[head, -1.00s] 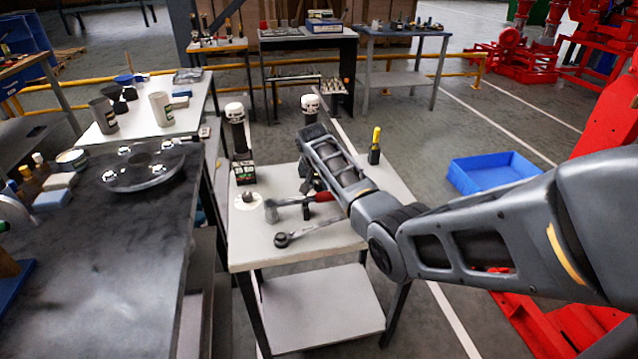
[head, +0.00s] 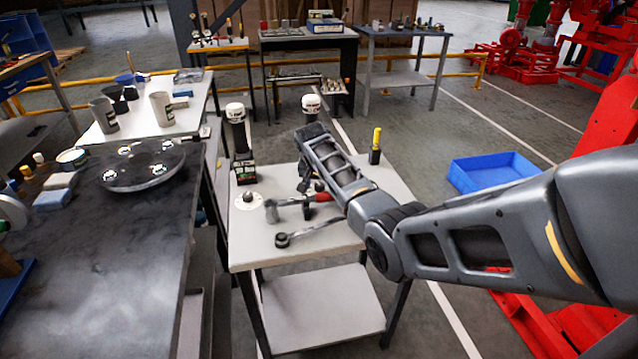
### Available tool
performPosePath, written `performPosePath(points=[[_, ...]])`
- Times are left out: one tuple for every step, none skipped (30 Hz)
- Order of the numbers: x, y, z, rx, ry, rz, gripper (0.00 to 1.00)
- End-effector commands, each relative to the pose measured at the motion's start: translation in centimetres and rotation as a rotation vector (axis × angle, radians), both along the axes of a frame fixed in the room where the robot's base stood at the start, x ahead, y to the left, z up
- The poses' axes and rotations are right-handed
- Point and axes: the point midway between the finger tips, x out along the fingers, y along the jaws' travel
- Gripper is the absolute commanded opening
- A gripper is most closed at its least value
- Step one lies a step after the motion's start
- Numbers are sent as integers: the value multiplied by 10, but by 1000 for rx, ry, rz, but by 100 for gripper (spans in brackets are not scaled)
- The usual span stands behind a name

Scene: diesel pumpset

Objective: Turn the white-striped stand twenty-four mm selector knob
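Two dark upright stands with white caps stand at the back of the small light-topped table, a left one (head: 238,130) and a right one (head: 311,104). The left one has a dark base (head: 243,172) with small coloured markings. My arm hides the lower part of the right one. I cannot make out a white stripe for certain on either. A round white dial with a small dark knob (head: 248,200) lies in front of the left stand; I cannot read its marks. My gripper is largely hidden behind my forearm above the table; its fingers cannot be made out.
A red-handled hammer (head: 290,203) and a ratchet wrench (head: 284,239) lie on the table (head: 265,258). A yellow-topped dark bottle (head: 376,148) stands at its back right. A dark workbench (head: 100,270) is at left; a blue tray (head: 495,172) is on the floor at right.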

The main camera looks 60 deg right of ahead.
Motion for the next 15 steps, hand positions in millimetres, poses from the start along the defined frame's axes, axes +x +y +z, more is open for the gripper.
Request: performPosePath(points=[[0,0,0,0,0,0,60],[0,0,0,1,0,0,60],[0,0,0,1,0,0,60],[0,0,0,1,0,0,60],[0,0,0,1,0,0,60],[0,1,1,0,0,0,60],[0,1,2,0,-1,0,60],[0,2,4,-1,-1,0,60],[0,3,7,0,-1,1,60],[0,4,10,-1,-1,1,60],[-1,5,14,-2,-2,2,60],[-1,7,18,-2,-1,1,60],[-2,9,22,-1,-2,1,60],[-3,11,26,-1,-2,1,60],[-3,13,32,-1,-3,0,60]])
